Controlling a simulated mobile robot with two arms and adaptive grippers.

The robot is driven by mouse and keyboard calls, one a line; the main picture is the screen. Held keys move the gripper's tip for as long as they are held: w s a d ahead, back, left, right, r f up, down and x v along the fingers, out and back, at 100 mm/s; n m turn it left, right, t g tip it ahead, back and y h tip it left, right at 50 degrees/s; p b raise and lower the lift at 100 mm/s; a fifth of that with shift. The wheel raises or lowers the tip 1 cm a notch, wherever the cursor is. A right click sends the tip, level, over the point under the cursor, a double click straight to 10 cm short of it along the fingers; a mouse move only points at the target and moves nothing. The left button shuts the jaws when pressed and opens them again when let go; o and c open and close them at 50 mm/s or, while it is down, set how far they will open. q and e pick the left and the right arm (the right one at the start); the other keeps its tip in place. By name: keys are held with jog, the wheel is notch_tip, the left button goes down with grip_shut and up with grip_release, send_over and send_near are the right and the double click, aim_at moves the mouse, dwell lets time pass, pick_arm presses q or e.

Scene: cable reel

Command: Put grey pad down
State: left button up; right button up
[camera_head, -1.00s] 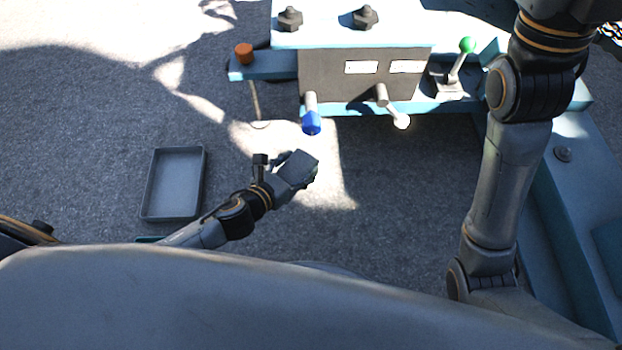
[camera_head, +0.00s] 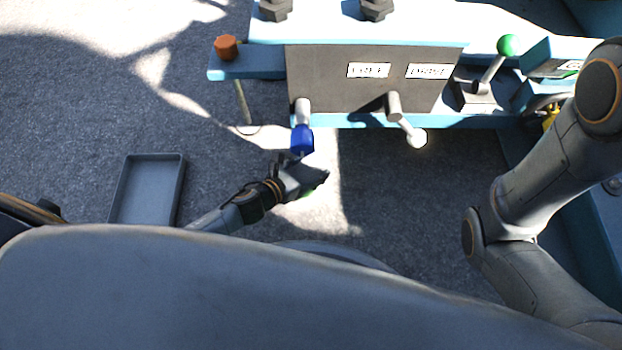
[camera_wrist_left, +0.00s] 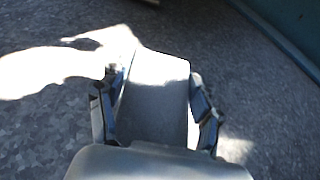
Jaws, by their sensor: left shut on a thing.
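My left gripper (camera_head: 312,178) is in the middle of the head view, above the grey floor and just below the blue-tipped handle. In the left wrist view the left gripper (camera_wrist_left: 158,100) is shut on the grey pad (camera_wrist_left: 158,90), a flat slab with one finger on each side and its far end sunlit. In the head view the pad is hard to make out at the dark fingertips. My right arm shows at the right, but its gripper is out of view.
An empty grey tray (camera_head: 147,190) lies on the floor at the left. The blue reel frame (camera_head: 360,42) fills the back, with a blue-tipped handle (camera_head: 302,138), a white-tipped handle (camera_head: 416,138), an orange knob (camera_head: 226,48) and a green-knobbed lever (camera_head: 506,46). Floor between tray and gripper is clear.

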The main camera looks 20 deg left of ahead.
aim_at(311, 178)
pick_arm(q)
notch_tip(311, 178, down, 6)
jog(key=b, duration=0.4)
jog(key=shift+f, duration=0.1)
jog(key=o, duration=1.3)
jog(key=shift+c, duration=0.2)
